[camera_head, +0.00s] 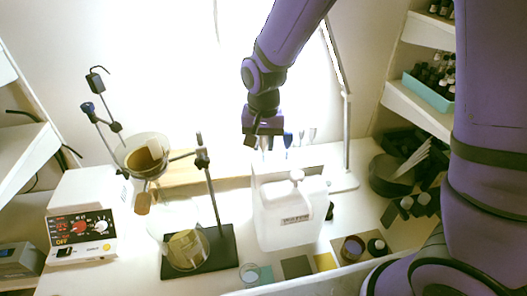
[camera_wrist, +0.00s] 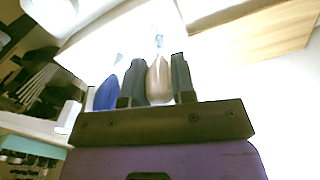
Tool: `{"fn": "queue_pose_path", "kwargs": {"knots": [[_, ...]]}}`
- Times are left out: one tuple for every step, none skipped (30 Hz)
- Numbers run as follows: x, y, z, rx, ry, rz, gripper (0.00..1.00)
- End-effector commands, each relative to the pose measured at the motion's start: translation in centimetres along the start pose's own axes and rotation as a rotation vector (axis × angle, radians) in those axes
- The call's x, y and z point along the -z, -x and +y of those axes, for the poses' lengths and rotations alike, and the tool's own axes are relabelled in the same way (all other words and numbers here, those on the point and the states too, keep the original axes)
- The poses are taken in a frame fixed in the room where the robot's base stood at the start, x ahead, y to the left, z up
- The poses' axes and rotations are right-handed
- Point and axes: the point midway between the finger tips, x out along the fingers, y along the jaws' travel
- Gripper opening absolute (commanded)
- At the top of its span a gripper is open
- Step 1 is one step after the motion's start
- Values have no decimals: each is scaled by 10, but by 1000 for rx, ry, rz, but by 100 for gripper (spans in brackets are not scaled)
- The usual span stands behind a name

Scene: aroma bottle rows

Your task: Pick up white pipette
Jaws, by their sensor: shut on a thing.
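My gripper (camera_head: 262,141) is above the back of the bench, behind the large white container. In the wrist view its two dark fingers (camera_wrist: 155,82) stand on either side of a pale, beige-white pipette bulb (camera_wrist: 159,77), and it is shut on this white pipette. A blue pipette bulb (camera_wrist: 107,91) shows just left of the fingers, outside the grip. In the head view a blue pipette (camera_head: 288,138) and pale ones (camera_head: 312,134) stand upright to the right of my gripper. The lower part of the held pipette is hidden by the container in the head view.
The large white container (camera_head: 290,215) stands in front of my gripper. A metal stand (camera_head: 212,190) with a glass vessel is to its left, beside a hotplate control box (camera_head: 82,235). A thin lamp pole (camera_head: 346,130) rises on the right. Shelves with bottles are at far right.

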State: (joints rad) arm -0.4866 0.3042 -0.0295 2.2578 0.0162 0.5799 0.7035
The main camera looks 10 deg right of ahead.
Motion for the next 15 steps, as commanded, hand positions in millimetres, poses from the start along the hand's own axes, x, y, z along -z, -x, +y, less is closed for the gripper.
{"fn": "queue_pose_path", "kwargs": {"knots": [[0,0,0,0,0,0,19],[0,1,0,0,0,0,19],[0,2,0,1,0,1,19],[0,4,0,2,0,2,19],[0,7,0,2,0,2,19],[0,12,0,2,0,2,19],[0,16,0,2,0,2,19],[1,21,0,3,0,4,19],[1,28,0,4,0,4,19],[1,34,-1,4,0,5,19],[1,40,-1,4,0,4,19],[1,48,0,4,0,5,19],[0,53,0,3,0,4,19],[1,59,0,4,0,4,19],[1,66,0,3,0,4,19]]}}
